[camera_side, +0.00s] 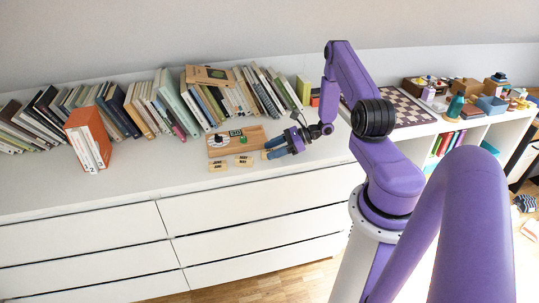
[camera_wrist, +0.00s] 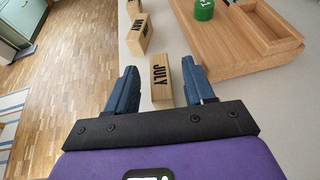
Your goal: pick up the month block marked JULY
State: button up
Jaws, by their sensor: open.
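The wooden block marked JULY (camera_wrist: 161,78) stands on the white top in the wrist view, its black letters facing my gripper. My gripper (camera_wrist: 161,80) is open, with one blue finger on each side of the block and gaps showing between. In the side view my gripper (camera_side: 275,149) is at the right end of the wooden calendar board, and the JULY block is hard to make out there. Two other month blocks (camera_wrist: 139,33) stand farther off in the wrist view; the nearer one's lettering is sideways and hard to read.
The wooden calendar board (camera_wrist: 240,55) with a green piece (camera_wrist: 204,9) and an empty compartment lies right of the block. The white top's edge drops to the wooden floor (camera_wrist: 60,70) on the left. A row of books (camera_side: 190,100) stands behind in the side view.

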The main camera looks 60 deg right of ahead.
grip_shut()
jog(key=shift+r, duration=0.1)
